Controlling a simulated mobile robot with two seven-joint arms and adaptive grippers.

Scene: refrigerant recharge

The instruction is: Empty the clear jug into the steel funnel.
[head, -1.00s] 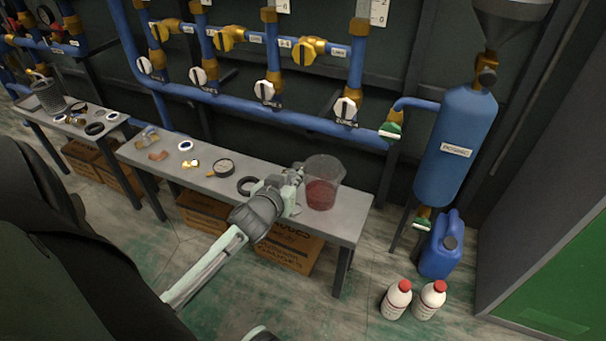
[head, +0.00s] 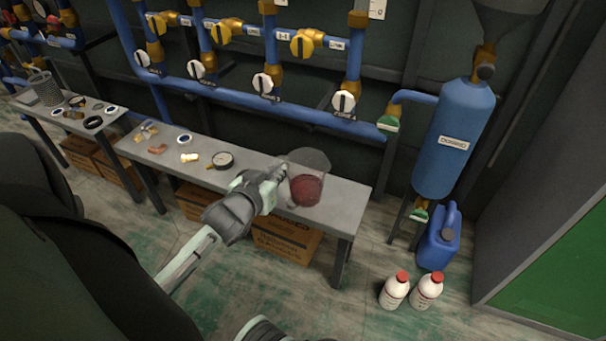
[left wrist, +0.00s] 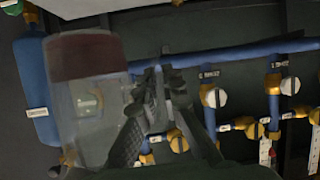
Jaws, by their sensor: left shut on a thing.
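The clear jug (head: 307,180), with dark red liquid in its lower part, is at the right end of the grey bench (head: 343,200). My left gripper (head: 280,178) is shut on the jug's left side. The head view does not show clearly whether its base clears the bench. In the left wrist view the jug (left wrist: 88,100) appears upside down beside my left fingers (left wrist: 152,100), its liquid at the top of the picture. The steel funnel (head: 508,22) sits above the blue tank (head: 455,140), cut by the top edge. My right gripper's fingers are out of view.
Blue pipes (head: 245,100) with yellow and white valves run along the wall behind the bench. A gauge (head: 222,160) and small fittings lie on the bench. A blue canister (head: 437,245) and white bottles (head: 394,291) stand on the floor at right.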

